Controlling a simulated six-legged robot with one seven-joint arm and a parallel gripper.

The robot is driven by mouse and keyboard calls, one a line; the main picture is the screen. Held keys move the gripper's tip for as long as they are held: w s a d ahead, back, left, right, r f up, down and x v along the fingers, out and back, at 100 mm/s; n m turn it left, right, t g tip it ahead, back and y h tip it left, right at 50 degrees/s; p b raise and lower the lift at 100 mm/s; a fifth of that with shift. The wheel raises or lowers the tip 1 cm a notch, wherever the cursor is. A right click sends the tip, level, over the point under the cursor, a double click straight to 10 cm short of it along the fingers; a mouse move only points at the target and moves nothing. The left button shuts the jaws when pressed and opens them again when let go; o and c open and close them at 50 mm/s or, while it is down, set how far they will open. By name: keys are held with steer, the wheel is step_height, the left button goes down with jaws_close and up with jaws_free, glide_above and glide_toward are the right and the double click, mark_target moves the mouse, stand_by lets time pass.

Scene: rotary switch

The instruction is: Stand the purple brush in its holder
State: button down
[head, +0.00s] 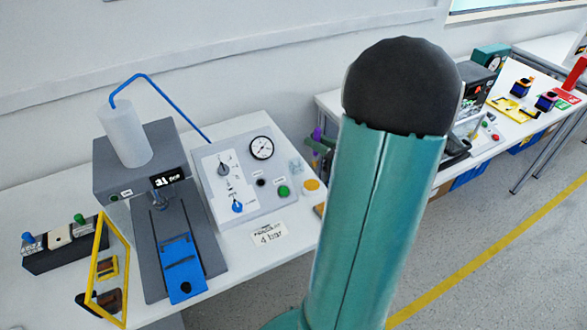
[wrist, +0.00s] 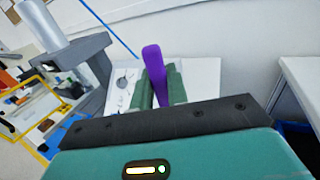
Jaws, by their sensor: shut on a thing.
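The purple brush (wrist: 154,72) stands up between the two green fingers of my gripper (wrist: 158,84) in the wrist view. My gripper is shut on it. Its lower part is hidden behind the gripper body. In the head view, a small piece of the purple brush (head: 317,134) shows just left of my large green arm link, which hides most of the gripper. The brush appears held above or behind the right end of the near table. I cannot make out the brush's holder in either view.
A grey panel (head: 213,165) with a gauge (head: 261,148), knobs and a green button stands on the white table. Left of it are a grey press with a blue slide (head: 181,266) and a yellow frame (head: 101,268). A second table with equipment stands at right.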

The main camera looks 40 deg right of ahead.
steer(key=w+d+f, duration=0.3)
steer(key=w+f, duration=0.3)
steer(key=w+d+f, duration=0.2)
steer(key=w+f, duration=0.4)
steer(key=f, duration=0.1)
steer(key=shift+w+d, duration=0.3)
steer(key=shift+d, duration=0.1)
steer(key=shift+f, duration=0.55)
steer(key=c, duration=1.4)
jaws_free()
steer(key=shift+r, duration=0.1)
